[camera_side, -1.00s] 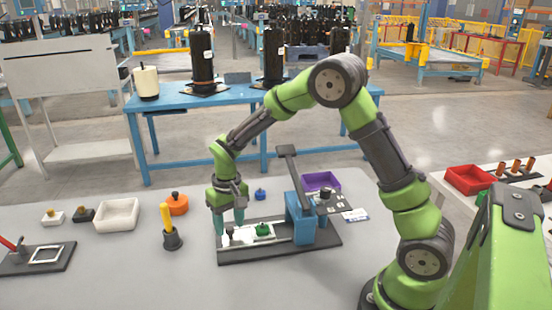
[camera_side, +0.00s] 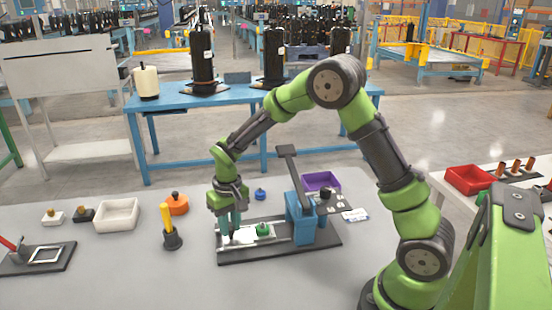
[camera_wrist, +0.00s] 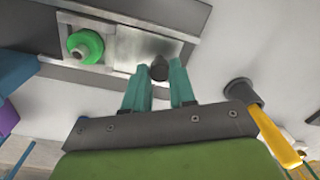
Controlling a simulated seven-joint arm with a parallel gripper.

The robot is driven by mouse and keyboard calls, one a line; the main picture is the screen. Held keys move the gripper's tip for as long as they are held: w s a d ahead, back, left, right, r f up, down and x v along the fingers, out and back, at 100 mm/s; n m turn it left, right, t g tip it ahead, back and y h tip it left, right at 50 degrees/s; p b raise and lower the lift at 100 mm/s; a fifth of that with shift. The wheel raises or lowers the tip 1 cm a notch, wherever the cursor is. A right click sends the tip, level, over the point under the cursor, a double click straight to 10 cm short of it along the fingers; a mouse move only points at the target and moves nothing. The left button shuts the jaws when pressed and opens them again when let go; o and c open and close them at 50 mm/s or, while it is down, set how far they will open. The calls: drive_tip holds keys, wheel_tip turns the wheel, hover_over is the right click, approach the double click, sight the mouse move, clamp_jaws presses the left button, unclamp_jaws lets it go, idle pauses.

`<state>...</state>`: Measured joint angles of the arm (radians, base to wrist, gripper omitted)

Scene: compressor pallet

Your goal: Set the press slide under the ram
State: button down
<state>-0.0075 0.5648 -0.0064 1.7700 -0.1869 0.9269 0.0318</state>
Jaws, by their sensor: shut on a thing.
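The press slide (camera_side: 250,236) is a pale metal plate on a dark base (camera_side: 285,249), bearing a green round part (camera_side: 263,229). It also shows in the wrist view (camera_wrist: 143,47), with the green part (camera_wrist: 86,46) on it. My gripper (camera_side: 231,234) is at the slide's left end in the side view. In the wrist view its teal fingers (camera_wrist: 157,73) are shut on the slide's dark knob (camera_wrist: 159,67). The blue press (camera_side: 300,219) stands on the right part of the base, with a dark lever above it. The slide and green part are left of the press. The ram's underside is hidden.
A dark holder with a yellow handle (camera_side: 167,221) stands left of my gripper; it also shows in the wrist view (camera_wrist: 270,130). A purple bin (camera_side: 321,181) is behind the press.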

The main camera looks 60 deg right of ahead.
sight(269, 228)
drive_tip(key=s+d, duration=0.7)
drive_tip(key=shift+s+d, duration=0.2)
drive_tip(key=shift+d, duration=0.1)
drive_tip(key=c, duration=1)
unclamp_jaws()
drive_tip(key=shift+o, duration=0.3)
drive_tip(key=shift+a, duration=0.1)
drive_tip(key=shift+r, duration=0.1)
drive_tip(key=shift+r, duration=0.3)
wheel_tip(269, 228, up, 16)
drive_tip(key=shift+d, duration=0.35)
